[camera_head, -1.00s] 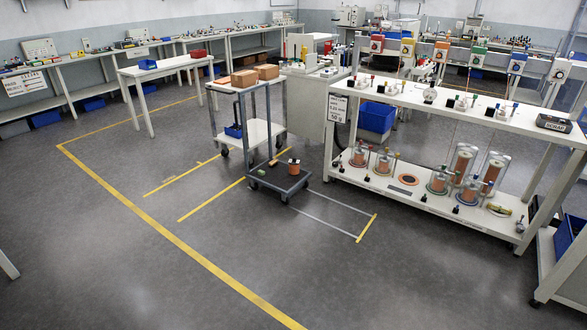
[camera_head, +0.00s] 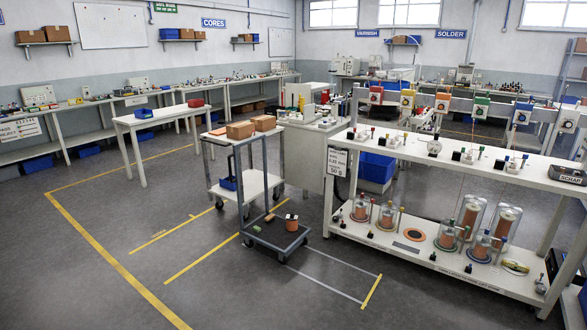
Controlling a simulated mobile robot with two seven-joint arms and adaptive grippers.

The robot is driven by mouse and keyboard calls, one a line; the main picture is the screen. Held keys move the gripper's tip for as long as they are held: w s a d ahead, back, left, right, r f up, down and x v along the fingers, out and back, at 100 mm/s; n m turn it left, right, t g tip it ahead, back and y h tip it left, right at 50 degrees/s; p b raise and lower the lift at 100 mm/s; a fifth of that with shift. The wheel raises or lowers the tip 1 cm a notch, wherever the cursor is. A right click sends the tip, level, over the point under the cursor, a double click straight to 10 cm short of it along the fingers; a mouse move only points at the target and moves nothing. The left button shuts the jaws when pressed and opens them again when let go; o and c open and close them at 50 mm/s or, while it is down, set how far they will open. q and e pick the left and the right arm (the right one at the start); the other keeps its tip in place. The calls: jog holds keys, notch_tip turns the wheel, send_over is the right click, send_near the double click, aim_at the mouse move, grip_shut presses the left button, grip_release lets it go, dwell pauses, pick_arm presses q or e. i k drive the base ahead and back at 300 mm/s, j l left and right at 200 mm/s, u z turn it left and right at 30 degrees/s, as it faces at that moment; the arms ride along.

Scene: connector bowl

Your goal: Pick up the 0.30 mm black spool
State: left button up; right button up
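I cannot pick out a black spool marked 0.30 mm; any labels on the spools are too small to read. Colored holders with round spool-like parts line the rail above the right bench: red (camera_head: 376,95), yellow (camera_head: 407,98), orange (camera_head: 442,102), green (camera_head: 481,107), blue (camera_head: 521,114) and white (camera_head: 567,121). Several copper-colored spools, some under clear covers, stand on the bench's lower shelf, such as a tall one (camera_head: 506,221). A copper-colored cylinder (camera_head: 291,222) stands on the cart's lowest deck. Neither of my grippers is in view.
The right bench (camera_head: 450,168) is long and white, with small parts on top. A grey cart (camera_head: 248,242) carrying cardboard boxes (camera_head: 241,130) stands left of it. Workbenches (camera_head: 110,133) line the left wall. The floor at front left is open, with yellow lines.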

aim_at(292, 218)
jog(key=i, duration=3.35)
jog(key=i+z, duration=0.25)
jog(key=i, duration=0.15)
jog(key=i+j+z, duration=0.25)
jog(key=i, duration=0.2)
